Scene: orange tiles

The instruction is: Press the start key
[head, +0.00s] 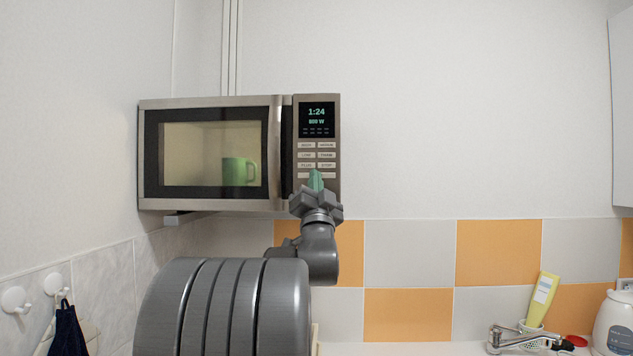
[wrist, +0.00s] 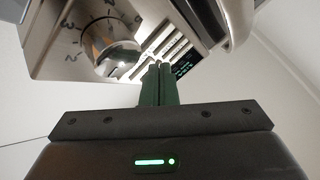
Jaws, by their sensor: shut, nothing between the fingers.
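The microwave (head: 209,203) hangs on the wall with its door shut. Its control panel (head: 335,120) on the right has a lit display (head: 317,118) reading 1:24 and what looks like 800 W. Rows of small keys (head: 317,155) lie below the display; their labels are too small to read surely, so I cannot tell which is the start key. My gripper (head: 315,178) is shut and empty, its green fingertips in front of the lower panel, hiding part of it. In the wrist view, the shut fingers (wrist: 158,68) point at the key rows (wrist: 170,48); contact cannot be told.
A round knob (wrist: 115,58) with numbers shows beside the keys in the wrist view. A green mug (head: 237,171) is inside the microwave. Hooks (head: 15,299) are on the left wall. A yellow tube (head: 542,298) and a white kettle (head: 613,325) stand far right. The wall right of the microwave is clear.

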